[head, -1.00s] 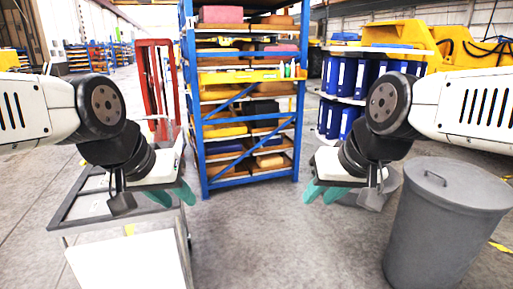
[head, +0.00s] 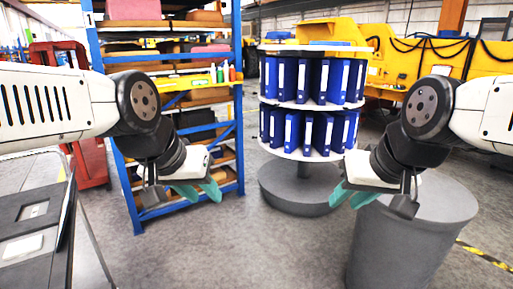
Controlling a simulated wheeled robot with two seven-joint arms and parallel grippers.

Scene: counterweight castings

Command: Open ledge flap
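No part is clearly recognisable as the ledge flap. A yellow ledge (head: 178,83) runs across the front of the blue shelf rack (head: 238,120) left of centre, with small bottles on it. My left gripper (head: 199,191) has teal fingers spread apart with nothing between them. It hangs in front of the rack, below the ledge in the picture, and hides part of the lower shelves. My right gripper (head: 350,197) is also open and empty, in front of the grey bin and right of the binder stand's base.
A round stand of blue binders (head: 312,134) stands right of the rack. A grey bin (head: 400,250) is at the lower right. A dark cart (head: 30,222) is at the lower left. A red frame (head: 92,160) stands beside the rack. Floor is clear at lower centre.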

